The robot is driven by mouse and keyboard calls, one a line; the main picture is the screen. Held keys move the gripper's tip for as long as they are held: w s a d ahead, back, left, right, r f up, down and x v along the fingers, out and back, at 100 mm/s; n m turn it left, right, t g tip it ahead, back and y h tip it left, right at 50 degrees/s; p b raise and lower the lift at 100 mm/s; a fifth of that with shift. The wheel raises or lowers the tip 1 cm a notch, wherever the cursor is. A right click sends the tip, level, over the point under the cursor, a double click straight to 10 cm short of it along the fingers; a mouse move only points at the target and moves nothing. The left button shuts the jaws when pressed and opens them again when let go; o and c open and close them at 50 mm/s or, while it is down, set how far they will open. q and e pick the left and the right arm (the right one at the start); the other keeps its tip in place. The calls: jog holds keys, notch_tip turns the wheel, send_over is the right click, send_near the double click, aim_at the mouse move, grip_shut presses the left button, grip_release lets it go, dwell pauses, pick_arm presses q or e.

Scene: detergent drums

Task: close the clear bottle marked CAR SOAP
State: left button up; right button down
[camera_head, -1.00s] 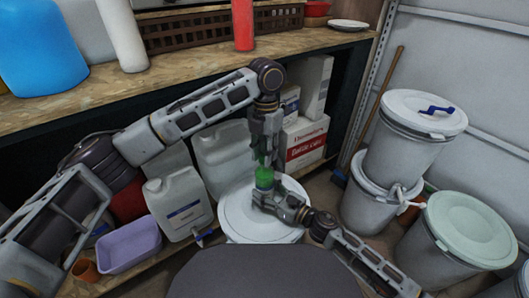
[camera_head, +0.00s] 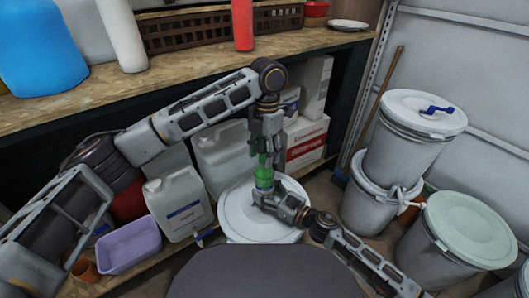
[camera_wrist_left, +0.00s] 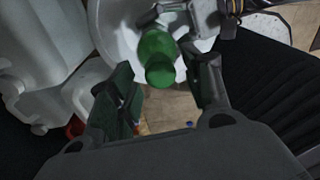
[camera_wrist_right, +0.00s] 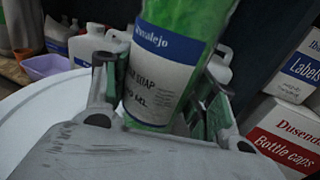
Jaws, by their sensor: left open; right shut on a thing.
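The clear bottle with green contents (camera_head: 264,177) is upright in front of the white drum lid in the head view. My left gripper (camera_head: 266,151) is open, pointing down over the bottle's top. In the left wrist view a round green top, looking like a cap (camera_wrist_left: 160,71), lies between the open fingers, with the bottle's green body (camera_wrist_left: 155,44) behind it. I cannot tell how tightly this top sits. The bottle's base is hidden.
The white lid (camera_head: 236,222) lies below the bottle. White jugs (camera_head: 180,205) and a lilac tub (camera_head: 128,246) stand at left. A Bottle caps box (camera_head: 306,143) stands behind. Stacked drums (camera_head: 415,150) and a pale-green-lidded drum (camera_head: 470,228) are at right.

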pick_arm(q)
jog(key=shift+r, duration=0.1)
jog(key=shift+r, duration=2.15)
jog(key=shift+r, duration=0.1)
